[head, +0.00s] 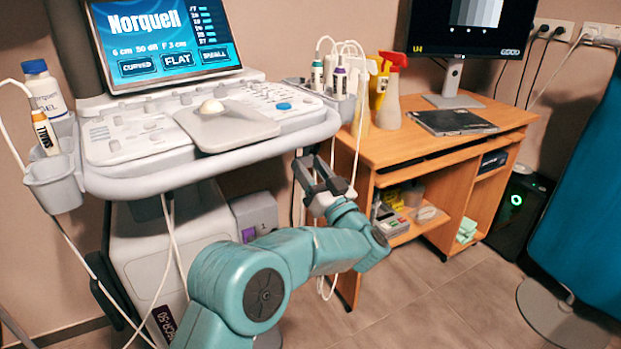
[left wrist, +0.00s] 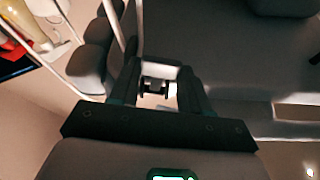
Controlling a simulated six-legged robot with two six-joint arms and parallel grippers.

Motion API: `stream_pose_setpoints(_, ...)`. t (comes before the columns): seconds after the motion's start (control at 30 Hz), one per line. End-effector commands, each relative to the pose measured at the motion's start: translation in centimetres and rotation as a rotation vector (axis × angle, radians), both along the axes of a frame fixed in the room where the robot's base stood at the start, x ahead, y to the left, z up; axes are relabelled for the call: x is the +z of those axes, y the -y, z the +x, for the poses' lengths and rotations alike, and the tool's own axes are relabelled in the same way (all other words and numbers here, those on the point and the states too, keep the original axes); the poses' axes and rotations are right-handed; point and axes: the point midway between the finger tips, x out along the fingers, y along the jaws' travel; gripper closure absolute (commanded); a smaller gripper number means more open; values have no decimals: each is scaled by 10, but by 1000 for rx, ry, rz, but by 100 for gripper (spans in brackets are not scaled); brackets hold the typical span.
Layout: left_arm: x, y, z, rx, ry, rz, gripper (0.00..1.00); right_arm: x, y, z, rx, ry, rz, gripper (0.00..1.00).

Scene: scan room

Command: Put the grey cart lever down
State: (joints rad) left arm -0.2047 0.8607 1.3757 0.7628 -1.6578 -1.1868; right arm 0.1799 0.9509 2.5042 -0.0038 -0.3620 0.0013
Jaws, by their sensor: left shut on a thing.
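My left gripper (head: 318,172) is at the right end of the cart's console, just below its edge. In the left wrist view its two dark fingers (left wrist: 157,88) are closed around a small light grey piece (left wrist: 158,71), which appears to be the grey cart lever. In the head view the fingers hide most of the lever, so its tilt cannot be told. The ultrasound cart (head: 165,250) stands at the left, with its console (head: 130,140) above. My right gripper is in neither view.
White cables (head: 170,230) hang from the console, some close to my left gripper. The floor (head: 420,305) in front of the desk is clear.

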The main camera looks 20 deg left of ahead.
Motion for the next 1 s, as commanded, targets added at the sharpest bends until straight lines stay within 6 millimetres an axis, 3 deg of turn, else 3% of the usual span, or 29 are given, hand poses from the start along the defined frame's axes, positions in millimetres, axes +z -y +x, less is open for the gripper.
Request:
stream_pose_setpoints(0.4, 0, 6, 5, -3, 144, -79, 100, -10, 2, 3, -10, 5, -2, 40)
stream_pose_setpoints(0.9, 0, 8, 5, -3, 160, -91, 100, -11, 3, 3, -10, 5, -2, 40)
stream_pose_setpoints(0.93, 0, 8, 5, -3, 160, -91, 50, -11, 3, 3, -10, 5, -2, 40)
stream_pose_setpoints(1.0, 0, 7, 5, -3, 160, -91, 28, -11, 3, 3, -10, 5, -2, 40)
